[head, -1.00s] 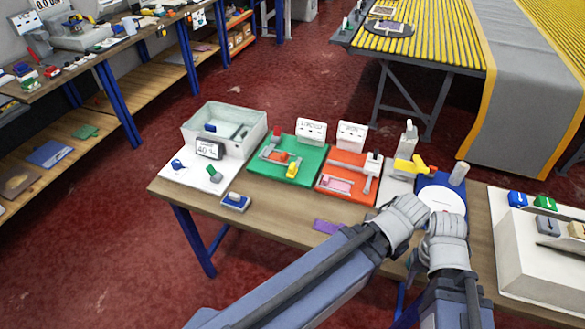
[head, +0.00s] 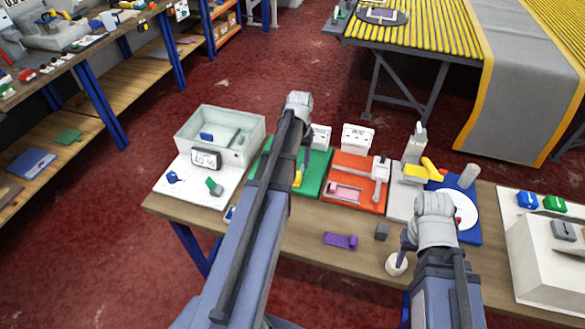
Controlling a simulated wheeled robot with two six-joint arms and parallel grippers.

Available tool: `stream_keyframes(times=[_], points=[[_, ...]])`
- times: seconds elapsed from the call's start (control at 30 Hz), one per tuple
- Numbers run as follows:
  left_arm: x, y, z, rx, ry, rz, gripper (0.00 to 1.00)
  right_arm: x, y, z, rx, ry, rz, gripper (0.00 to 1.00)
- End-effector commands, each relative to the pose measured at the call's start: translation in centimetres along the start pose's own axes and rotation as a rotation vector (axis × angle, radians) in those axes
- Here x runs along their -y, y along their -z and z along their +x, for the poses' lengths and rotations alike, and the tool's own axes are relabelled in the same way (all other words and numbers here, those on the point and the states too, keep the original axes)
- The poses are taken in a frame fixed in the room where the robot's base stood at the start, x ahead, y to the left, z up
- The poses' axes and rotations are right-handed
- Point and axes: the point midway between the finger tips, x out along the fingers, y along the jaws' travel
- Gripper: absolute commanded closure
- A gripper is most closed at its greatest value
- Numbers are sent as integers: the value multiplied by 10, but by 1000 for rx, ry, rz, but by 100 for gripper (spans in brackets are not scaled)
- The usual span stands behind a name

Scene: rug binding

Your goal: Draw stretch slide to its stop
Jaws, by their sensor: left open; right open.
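A green board (head: 318,183) with a yellow part (head: 297,180) lies behind my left arm, which hides much of it. An orange board (head: 341,204) beside it carries a pale slide-like crosspiece on a rail (head: 380,172) and a pink piece (head: 345,192). I cannot tell which of these is the stretch slide. My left gripper (head: 301,168) is open and points down over the green board; whether it touches anything there is unclear. My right gripper (head: 407,240) is open near the table front, by a white round-based object (head: 396,264); contact cannot be told.
A clear-walled tray (head: 190,130) with a "40 %" display (head: 205,160) stands left. A purple block (head: 340,240) and grey block (head: 381,231) lie at the front. A blue board with a white disc (head: 470,233) and a white box (head: 545,262) are right.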

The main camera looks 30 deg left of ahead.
Motion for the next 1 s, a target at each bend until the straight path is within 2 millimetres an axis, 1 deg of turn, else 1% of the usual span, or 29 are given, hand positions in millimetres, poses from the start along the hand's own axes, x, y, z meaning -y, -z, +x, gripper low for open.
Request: stream_keyframes(times=[0.03,0.1,0.27,0.43,0.57,0.9,1.0], points=[[4,2,0,-1,-1,-6,48,0,0,0,0,0,0,50],[6,2,0,-1,-2,-9,48,0,0,0,0,0,0,50],[6,2,2,-1,-2,-8,48,0,0,2,0,0,0,50],[5,2,12,-1,-2,-8,48,1,1,12,0,0,0,50],[5,2,25,-1,-2,-8,48,2,1,24,0,0,1,50],[5,2,68,-1,-2,-7,48,6,4,67,0,0,1,50],[5,2,76,-1,-2,-7,48,7,4,75,0,0,1,50]])
